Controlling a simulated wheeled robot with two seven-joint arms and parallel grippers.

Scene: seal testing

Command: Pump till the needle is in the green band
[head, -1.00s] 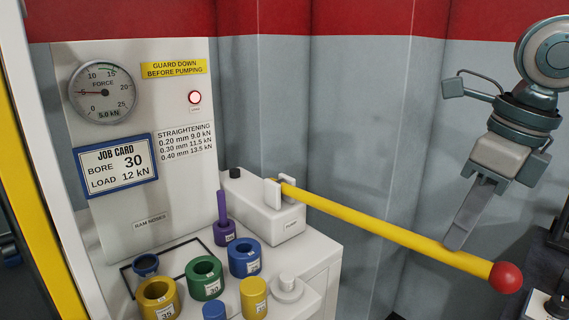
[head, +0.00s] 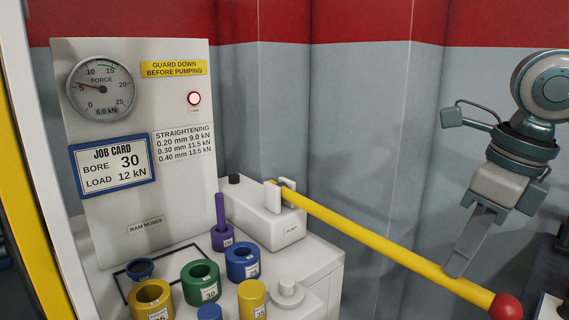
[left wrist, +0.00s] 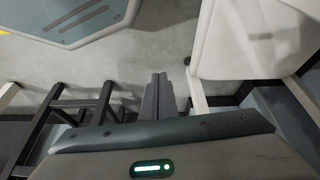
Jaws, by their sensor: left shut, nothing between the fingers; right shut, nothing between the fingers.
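The force gauge (head: 101,88) is on the white panel; its needle points left, a little above the 5 mark, and its display seems to read 6.0 kN. The short green band (head: 106,67) is at the top of the dial, past 10, and the needle is below it. The yellow pump lever (head: 385,240) with a red knob (head: 506,307) slopes down right from the white pump block (head: 268,222). My right gripper (head: 456,273) is shut and empty, its tips against the lever near the knob. My left gripper (left wrist: 158,82) is shut and empty, pointing over the floor.
The job card (head: 113,167) reads bore 30, load 12 kN. A red lamp (head: 194,98) is lit on the panel. Coloured ring noses, among them a green one (head: 201,283), stand on the bench left of the pump. The wall is behind the lever.

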